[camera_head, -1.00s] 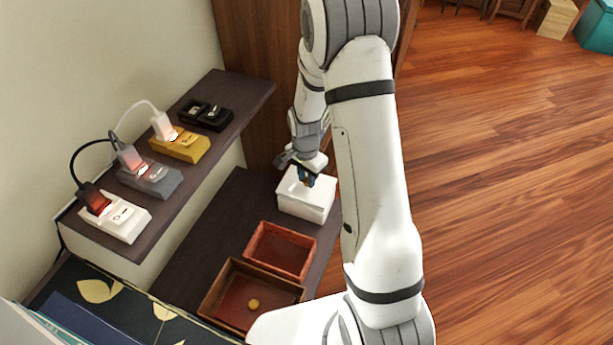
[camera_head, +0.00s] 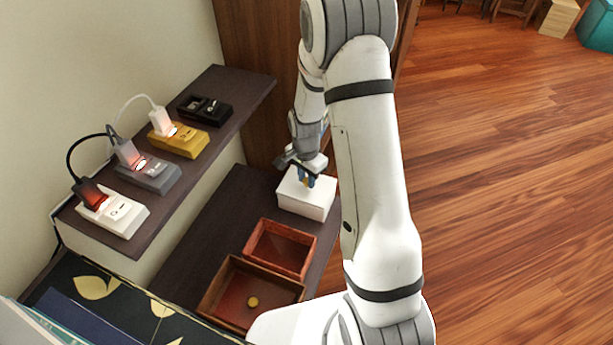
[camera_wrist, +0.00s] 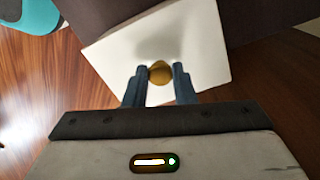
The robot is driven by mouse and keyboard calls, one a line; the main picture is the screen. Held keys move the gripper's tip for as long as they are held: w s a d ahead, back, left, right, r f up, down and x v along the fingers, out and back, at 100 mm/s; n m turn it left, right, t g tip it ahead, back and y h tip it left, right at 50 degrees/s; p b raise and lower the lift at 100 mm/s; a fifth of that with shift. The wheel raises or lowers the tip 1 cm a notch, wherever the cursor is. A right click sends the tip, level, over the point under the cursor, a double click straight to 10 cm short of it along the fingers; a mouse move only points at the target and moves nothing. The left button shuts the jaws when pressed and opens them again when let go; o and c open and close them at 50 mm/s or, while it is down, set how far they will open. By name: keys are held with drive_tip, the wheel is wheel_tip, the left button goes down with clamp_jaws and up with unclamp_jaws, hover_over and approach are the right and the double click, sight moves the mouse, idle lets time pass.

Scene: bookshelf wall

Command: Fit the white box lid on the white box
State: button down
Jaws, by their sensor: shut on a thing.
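The white box (camera_head: 305,208) stands on the dark lower shelf in the head view, near its right edge. The white box lid (camera_head: 290,187) lies over its top, roughly lined up with it; no clear gap shows between them. My gripper (camera_head: 306,182) is above the lid, pointing down. In the wrist view, my gripper's blue fingers (camera_wrist: 160,73) are shut on the lid's round gold knob (camera_wrist: 159,71). The lid (camera_wrist: 200,40) fills the middle of that view and hides the box beneath.
A small red-brown tray (camera_head: 283,226) and a larger brown tray (camera_head: 224,284) holding a gold knob-like piece (camera_head: 252,302) sit in front of the box. An upper shelf (camera_head: 236,92) with several power strips is at left. Dark wood stands behind.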

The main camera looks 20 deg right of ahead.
sight(306, 180)
drive_tip(key=shift+f, duration=0.25)
drive_tip(key=c, duration=1.1)
unclamp_jaws()
wheel_tip(306, 180, up, 8)
drive_tip(key=shift+f+p, duration=0.1)
drive_tip(key=shift+p, duration=1.1)
drive_tip(key=shift+a, duration=0.1)
